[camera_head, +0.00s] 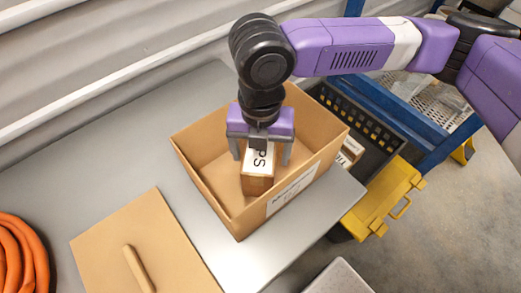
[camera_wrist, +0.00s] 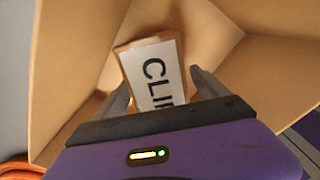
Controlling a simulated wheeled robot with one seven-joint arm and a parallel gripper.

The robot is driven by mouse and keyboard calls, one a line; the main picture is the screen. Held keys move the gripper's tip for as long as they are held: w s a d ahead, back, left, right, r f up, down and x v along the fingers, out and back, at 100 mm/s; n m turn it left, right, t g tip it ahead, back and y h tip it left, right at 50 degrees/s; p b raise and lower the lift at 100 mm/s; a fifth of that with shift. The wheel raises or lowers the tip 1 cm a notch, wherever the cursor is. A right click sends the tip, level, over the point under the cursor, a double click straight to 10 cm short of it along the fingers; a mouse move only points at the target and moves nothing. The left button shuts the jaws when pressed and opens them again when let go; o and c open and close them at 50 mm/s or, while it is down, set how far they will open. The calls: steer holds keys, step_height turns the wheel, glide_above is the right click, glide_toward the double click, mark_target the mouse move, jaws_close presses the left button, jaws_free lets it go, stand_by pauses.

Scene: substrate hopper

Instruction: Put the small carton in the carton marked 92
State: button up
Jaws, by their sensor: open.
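The small carton (camera_head: 258,184) is brown with a white label and sits inside a larger open carton (camera_head: 215,202). Its label shows "PS" in the head view and "CLI" in the wrist view (camera_wrist: 151,73). The larger carton has a white label (camera_head: 293,188) on its front right wall; I cannot read a number on it. My gripper (camera_head: 262,160) is open, pointing down into the larger carton. Its fingers stand on either side of the small carton, with gaps visible in the wrist view. The small carton's underside is hidden.
The cartons are on a grey table (camera_head: 110,140). A flat brown lid with a handle (camera_head: 165,255) lies in front and an orange hose (camera_head: 20,255) at left. A dark crate (camera_head: 375,145) and a yellow box (camera_head: 388,195) stand right, beyond the table edge.

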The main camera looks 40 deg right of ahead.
step_height(320, 180, up, 12)
steer(key=shift+r, duration=0.15)
stand_by(0.3)
stand_by(0.5)
